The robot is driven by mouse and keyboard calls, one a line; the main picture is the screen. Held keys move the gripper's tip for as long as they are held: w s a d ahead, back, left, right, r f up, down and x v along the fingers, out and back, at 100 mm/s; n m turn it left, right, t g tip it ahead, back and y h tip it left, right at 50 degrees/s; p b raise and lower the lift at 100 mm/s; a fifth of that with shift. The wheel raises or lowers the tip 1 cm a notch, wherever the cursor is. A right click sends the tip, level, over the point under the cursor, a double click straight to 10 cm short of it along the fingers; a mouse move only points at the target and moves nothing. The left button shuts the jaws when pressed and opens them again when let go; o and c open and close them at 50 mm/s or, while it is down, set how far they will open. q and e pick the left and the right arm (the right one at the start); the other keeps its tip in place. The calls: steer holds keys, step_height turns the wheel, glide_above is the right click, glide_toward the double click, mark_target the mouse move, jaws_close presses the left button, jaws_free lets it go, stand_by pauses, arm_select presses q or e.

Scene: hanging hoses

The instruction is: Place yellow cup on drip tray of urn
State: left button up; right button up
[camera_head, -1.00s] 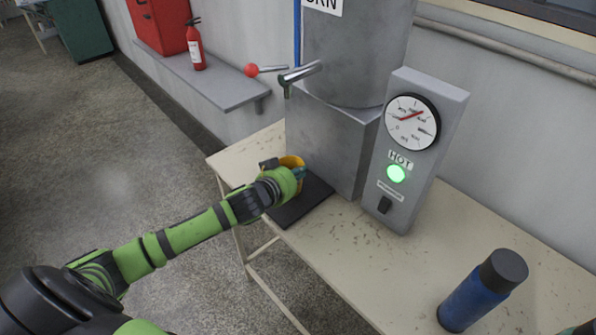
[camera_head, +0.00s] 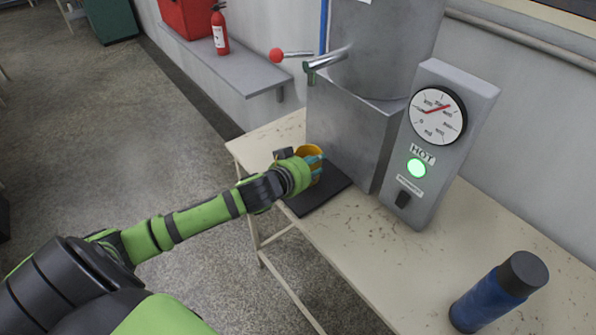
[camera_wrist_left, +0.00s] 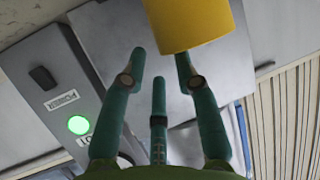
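The yellow cup (camera_head: 313,152) is upright by the front of the urn (camera_head: 352,130), at the far end of the black drip tray (camera_head: 325,196). Its lower part is hidden behind my left gripper (camera_head: 308,168), so its contact with the tray cannot be seen. In the left wrist view the cup (camera_wrist_left: 187,22) is at the top, just beyond the teal fingertips. The fingers (camera_wrist_left: 160,62) are spread with a gap between them, and the cup is not enclosed. The right fingertip overlaps the cup's edge; touching cannot be told. My right gripper is not in view.
A gauge panel (camera_head: 440,140) with a lit green lamp stands right of the tray. A blue flask (camera_head: 498,292) stands at the table's front right. The table (camera_head: 385,255) between is clear.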

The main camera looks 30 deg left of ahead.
arm_select(q)
steer(key=b+v, duration=0.1)
steer(key=v, duration=0.9)
steer(key=shift+b, duration=0.3)
